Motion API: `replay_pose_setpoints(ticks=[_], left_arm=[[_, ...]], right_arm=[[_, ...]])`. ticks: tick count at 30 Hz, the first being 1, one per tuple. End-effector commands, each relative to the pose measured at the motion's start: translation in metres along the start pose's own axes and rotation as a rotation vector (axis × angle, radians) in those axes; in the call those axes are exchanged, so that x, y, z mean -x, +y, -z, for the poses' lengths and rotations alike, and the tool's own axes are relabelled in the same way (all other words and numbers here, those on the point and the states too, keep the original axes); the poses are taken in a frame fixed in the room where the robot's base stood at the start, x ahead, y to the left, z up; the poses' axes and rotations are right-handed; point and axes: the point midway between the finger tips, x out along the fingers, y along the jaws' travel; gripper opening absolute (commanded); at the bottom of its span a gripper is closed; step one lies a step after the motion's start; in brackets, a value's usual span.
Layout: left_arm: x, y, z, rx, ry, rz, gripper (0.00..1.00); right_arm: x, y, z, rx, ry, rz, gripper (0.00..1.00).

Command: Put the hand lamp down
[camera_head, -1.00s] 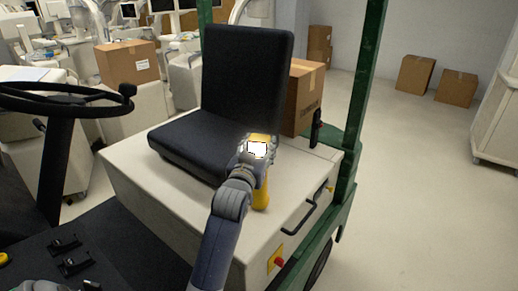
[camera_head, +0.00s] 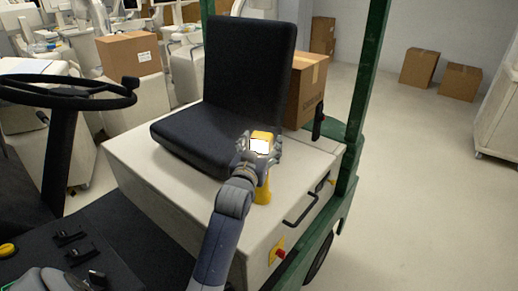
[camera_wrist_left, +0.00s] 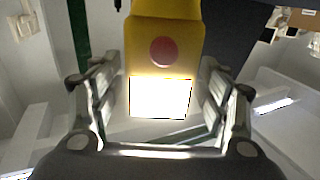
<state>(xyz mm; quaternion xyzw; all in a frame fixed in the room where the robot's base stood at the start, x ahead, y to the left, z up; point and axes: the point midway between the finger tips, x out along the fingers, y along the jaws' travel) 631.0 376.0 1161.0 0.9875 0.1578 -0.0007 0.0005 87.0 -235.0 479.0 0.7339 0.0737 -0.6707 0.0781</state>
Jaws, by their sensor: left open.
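The yellow hand lamp (camera_head: 263,192) with a bright white face stands upright on the white cover (camera_head: 140,180) beside the black seat. In the left wrist view the lamp (camera_wrist_left: 165,20) shows a red button and its glowing face. My left gripper (camera_head: 260,147) is at the upper part of the lamp. In the wrist view its fingers (camera_wrist_left: 160,98) are spread on both sides of the lamp, with gaps between them and its sides. The lamp's underside is hidden. My right gripper is not in view.
The black seat (camera_head: 245,85) is just left of and behind the lamp. A cardboard box (camera_head: 306,95) stands behind it. A black handle (camera_head: 300,208) and green post (camera_head: 362,90) are to the right. A steering wheel (camera_head: 62,92) is at left.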

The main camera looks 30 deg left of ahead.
Motion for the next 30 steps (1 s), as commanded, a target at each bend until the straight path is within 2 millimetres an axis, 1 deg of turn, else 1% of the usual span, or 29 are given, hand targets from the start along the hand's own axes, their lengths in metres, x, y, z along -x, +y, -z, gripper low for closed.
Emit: replay_pose_setpoints(ticks=[2,5,8,15,21,25,30], left_arm=[[0.004,0.000,0.001,0.000,0.002,-0.001,0.69],[0.015,0.000,-0.001,0.000,0.001,-0.001,0.69],[0.031,0.000,-0.001,0.000,0.002,-0.001,0.69],[0.078,0.000,-0.002,-0.001,0.001,0.000,0.69],[0.107,0.000,0.000,0.000,0.001,-0.001,0.69],[0.117,0.000,0.001,0.001,0.002,-0.001,0.69],[0.120,0.000,0.001,0.000,0.001,0.000,0.69]], right_arm=[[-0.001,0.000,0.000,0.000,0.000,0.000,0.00],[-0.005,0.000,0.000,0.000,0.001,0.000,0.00],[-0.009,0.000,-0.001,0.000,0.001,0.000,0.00],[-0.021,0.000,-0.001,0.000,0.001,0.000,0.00],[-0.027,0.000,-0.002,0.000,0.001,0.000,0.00],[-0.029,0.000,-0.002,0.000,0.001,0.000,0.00],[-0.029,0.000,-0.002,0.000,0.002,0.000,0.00]])
